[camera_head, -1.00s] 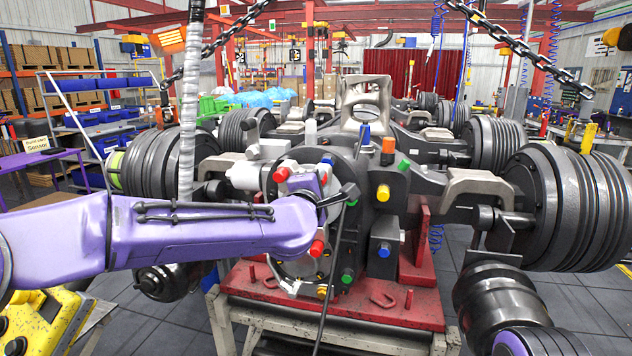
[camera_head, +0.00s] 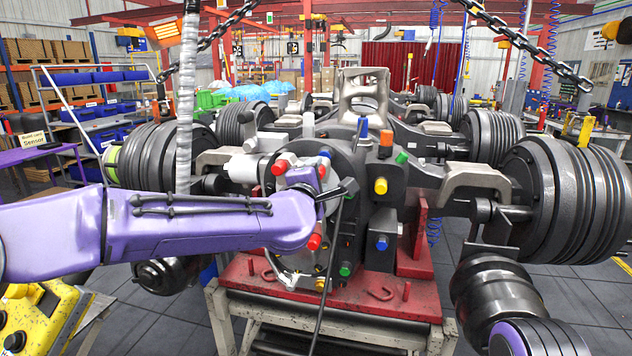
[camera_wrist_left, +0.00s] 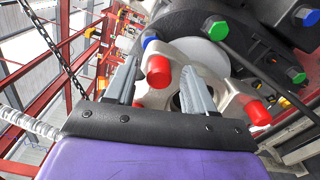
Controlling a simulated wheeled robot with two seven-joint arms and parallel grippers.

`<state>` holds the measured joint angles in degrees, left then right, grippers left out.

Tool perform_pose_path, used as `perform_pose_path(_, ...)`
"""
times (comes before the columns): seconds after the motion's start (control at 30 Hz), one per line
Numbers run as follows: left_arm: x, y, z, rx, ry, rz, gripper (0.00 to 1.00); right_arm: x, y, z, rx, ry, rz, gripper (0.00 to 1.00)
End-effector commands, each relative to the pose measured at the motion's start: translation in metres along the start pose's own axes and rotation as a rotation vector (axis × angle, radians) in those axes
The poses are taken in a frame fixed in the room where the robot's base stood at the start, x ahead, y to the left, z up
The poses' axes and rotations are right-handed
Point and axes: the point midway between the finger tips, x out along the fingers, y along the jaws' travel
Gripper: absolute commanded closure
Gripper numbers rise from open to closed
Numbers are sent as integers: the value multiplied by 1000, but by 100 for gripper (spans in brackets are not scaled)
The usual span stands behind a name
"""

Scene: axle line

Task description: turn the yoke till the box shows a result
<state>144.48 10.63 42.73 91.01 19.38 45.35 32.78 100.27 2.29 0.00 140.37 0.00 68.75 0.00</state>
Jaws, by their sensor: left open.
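The yoke (camera_wrist_left: 222,92) is a pale metal fitting with red caps on its ends, on the front of the dark axle housing. In the head view a red cap (camera_head: 314,242) of it shows below my left wrist, and another above. My left gripper (camera_wrist_left: 159,66) is open, its two grey fingers on either side of a red-capped arm of the yoke. I cannot tell whether they touch it. In the head view my own arm hides the fingers. The yellow box (camera_head: 40,313) stands at the lower left, cut by the frame edge; I cannot read any result on it.
The axle housing (camera_head: 378,215) bears several coloured caps and sits on a red stand (camera_head: 330,303). A black cable hangs in front of it. Large ribbed drums (camera_head: 570,200) flank it. Chains (camera_head: 528,48) hang above. Grey floor is free at the left.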

Motion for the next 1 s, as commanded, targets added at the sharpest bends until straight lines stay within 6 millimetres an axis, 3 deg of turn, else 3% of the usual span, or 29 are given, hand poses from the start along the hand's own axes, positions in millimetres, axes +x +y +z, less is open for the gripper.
perform_pose_path(0.2, -45, -4, -1, -1, -3, 3, 46, 22, -2, 9, 0, 0, 0, 42)
perform_pose_path(0.43, -92, -2, 0, 0, -2, 1, 46, 35, -3, 14, 0, 0, 0, 42)
perform_pose_path(0.6, -103, -1, 1, 0, -2, -1, 46, 36, -3, 15, 0, 0, 0, 42)
perform_pose_path(0.87, -103, -1, 1, 8, -1, -1, 46, 35, -3, 14, 0, 0, 0, 42)
perform_pose_path(0.93, -104, 0, -1, 76, 9, 15, 46, 35, -3, 15, 0, 0, 0, 42)
perform_pose_path(1.0, -105, -31, -25, 241, 51, -6, 46, 36, -3, 15, 0, 0, 0, 42)
